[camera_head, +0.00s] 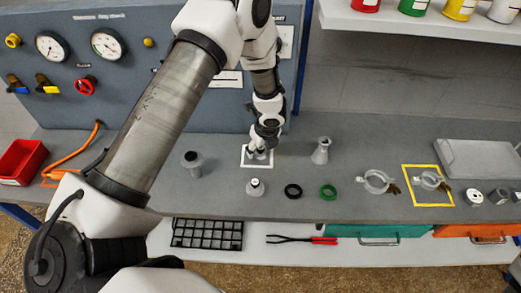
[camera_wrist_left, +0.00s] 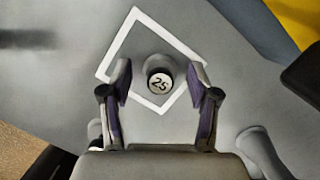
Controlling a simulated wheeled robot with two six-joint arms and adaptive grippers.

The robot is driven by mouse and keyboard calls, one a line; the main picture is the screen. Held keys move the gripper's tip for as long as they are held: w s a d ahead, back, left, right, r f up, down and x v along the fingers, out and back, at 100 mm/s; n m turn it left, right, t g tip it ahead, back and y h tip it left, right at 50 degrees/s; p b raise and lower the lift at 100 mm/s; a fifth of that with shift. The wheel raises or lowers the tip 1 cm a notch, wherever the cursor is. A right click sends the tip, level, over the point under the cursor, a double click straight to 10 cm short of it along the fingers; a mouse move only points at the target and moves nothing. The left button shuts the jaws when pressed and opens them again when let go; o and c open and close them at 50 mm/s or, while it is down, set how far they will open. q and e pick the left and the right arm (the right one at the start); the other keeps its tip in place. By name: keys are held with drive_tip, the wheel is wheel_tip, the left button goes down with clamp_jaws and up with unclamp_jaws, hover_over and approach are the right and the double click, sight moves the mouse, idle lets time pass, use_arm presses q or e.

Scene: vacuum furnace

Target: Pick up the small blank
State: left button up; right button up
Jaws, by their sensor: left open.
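The small blank (camera_wrist_left: 160,82) is a short grey round piece with a pale top marked "25". In the left wrist view it stands inside a white square outline (camera_wrist_left: 124,38) on the grey bench. My left gripper (camera_wrist_left: 161,98) is open, with one finger to each side of the blank and a gap showing on both sides. In the head view my left gripper (camera_head: 258,150) points down over the white outline (camera_head: 243,158) and largely hides the blank. My right gripper is not in view.
Near the gripper stand a grey fitting (camera_head: 193,163), a white-topped fitting (camera_head: 255,187) and a conical adapter (camera_head: 321,150). A black ring (camera_head: 293,191), a green ring (camera_head: 328,192) and clamps (camera_head: 376,181) lie rightward. A gauge panel (camera_head: 150,75) rises behind.

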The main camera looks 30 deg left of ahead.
use_arm(q)
clamp_jaws()
